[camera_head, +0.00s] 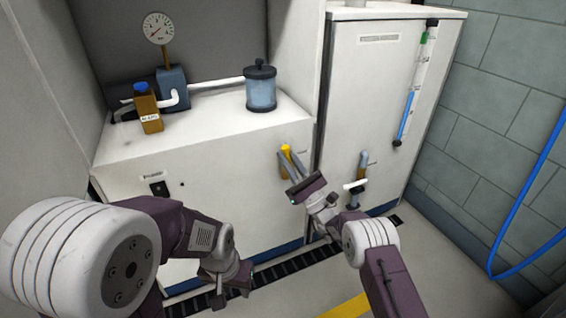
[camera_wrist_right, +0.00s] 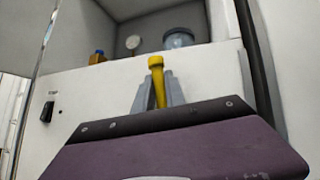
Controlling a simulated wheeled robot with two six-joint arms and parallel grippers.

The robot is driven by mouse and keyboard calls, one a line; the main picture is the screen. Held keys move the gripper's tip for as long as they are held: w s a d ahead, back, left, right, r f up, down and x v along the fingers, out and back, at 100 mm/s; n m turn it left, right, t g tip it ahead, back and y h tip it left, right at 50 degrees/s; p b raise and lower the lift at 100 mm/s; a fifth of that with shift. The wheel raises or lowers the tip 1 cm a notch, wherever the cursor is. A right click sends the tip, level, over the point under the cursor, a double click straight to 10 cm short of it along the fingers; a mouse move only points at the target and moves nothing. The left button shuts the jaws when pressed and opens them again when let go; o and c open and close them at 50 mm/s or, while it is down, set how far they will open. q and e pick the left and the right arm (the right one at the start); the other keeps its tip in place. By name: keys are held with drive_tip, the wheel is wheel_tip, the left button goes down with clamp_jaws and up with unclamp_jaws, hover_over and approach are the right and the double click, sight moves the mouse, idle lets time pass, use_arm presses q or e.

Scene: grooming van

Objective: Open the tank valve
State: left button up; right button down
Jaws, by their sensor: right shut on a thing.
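A yellow valve lever (camera_head: 286,149) stands out from the front of the white cabinet at its right side. My right gripper (camera_head: 288,160) is shut on the yellow lever. In the right wrist view the yellow lever (camera_wrist_right: 157,80) stands upright between the two grey fingers (camera_wrist_right: 158,95), its rounded top showing above them. The rest of the valve is hidden behind the gripper. My left gripper (camera_head: 222,292) hangs low in front of the cabinet, apart from the valve; its fingers are not clear.
The white tank unit (camera_head: 385,90) with a level tube (camera_head: 414,85) stands at right, with a grey tap (camera_head: 362,165) low on its front. A gauge (camera_head: 158,28), brown bottle (camera_head: 148,108) and blue canister (camera_head: 261,90) sit on the cabinet. A blue hose (camera_head: 530,225) hangs at far right.

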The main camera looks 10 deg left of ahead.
drive_tip(key=shift+w+d+m+t+h, duration=0.1)
drive_tip(key=shift+d+m+t+h, duration=0.1)
drive_tip(key=shift+m+t+h, duration=0.45)
drive_tip(key=shift+w+d+m+t+h, duration=0.15)
drive_tip(key=shift+m+t+h, duration=0.15)
drive_tip(key=shift+m+t, duration=0.65)
drive_tip(key=shift+w+d+m+t+h, duration=0.15)
drive_tip(key=shift+m+t+h, duration=0.35)
drive_tip(key=shift+m, duration=0.6)
drive_tip(key=shift+d, duration=0.1)
drive_tip(key=c, duration=1.4)
unclamp_jaws()
